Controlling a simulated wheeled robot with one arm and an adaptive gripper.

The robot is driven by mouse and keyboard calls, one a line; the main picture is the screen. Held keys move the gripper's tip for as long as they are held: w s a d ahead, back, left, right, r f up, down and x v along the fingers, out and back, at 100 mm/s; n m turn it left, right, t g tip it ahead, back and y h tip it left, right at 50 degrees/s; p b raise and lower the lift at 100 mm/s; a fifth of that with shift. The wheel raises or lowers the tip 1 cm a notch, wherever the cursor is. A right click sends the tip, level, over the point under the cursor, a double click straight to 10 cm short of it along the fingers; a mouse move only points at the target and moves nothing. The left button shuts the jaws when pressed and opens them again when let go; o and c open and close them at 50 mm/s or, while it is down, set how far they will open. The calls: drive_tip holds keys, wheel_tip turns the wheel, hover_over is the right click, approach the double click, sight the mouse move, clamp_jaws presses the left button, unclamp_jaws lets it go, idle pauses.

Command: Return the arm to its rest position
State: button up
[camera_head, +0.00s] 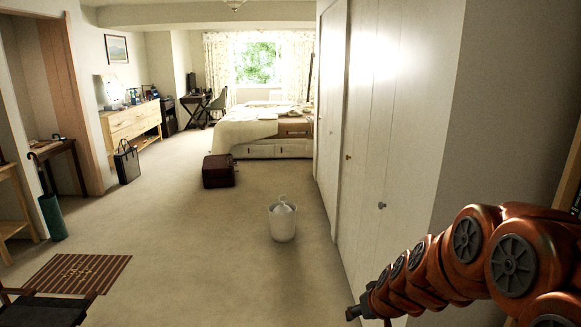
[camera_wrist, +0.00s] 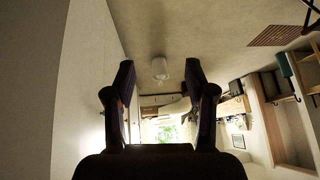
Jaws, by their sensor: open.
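My orange arm reaches in from the lower right of the head view, beside the white closet doors. My gripper (camera_head: 356,311) shows there as a small dark shape near the bottom edge, at the arm's left end. In the wrist view my gripper (camera_wrist: 160,64) has its two dark fingers wide apart with nothing held between them. That view is upside down. A white bin (camera_head: 282,221) stands on the floor ahead; it also shows far off between the fingers in the wrist view, out of contact with them.
White closet doors (camera_head: 375,130) run close along the right. A dark red suitcase (camera_head: 218,171) lies on the carpet before the bed (camera_head: 262,128). A striped mat (camera_head: 78,273), an umbrella stand (camera_head: 53,216) and a black bag (camera_head: 127,163) are at left. The middle floor is mostly clear.

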drive_tip(key=s+r+g, duration=0.2)
drive_tip(key=s, duration=0.9)
drive_tip(key=s+r+g+h, duration=0.1)
drive_tip(key=s+r+g, duration=0.1)
drive_tip(key=s, duration=1)
drive_tip(key=s+r+m+g, duration=0.1)
drive_tip(key=s+r+g, duration=0.2)
drive_tip(key=s, duration=0.9)
drive_tip(key=shift+s+d+g+h, duration=0.15)
drive_tip(key=shift+d+g+h, duration=0.15)
drive_tip(key=shift+g, duration=0.2)
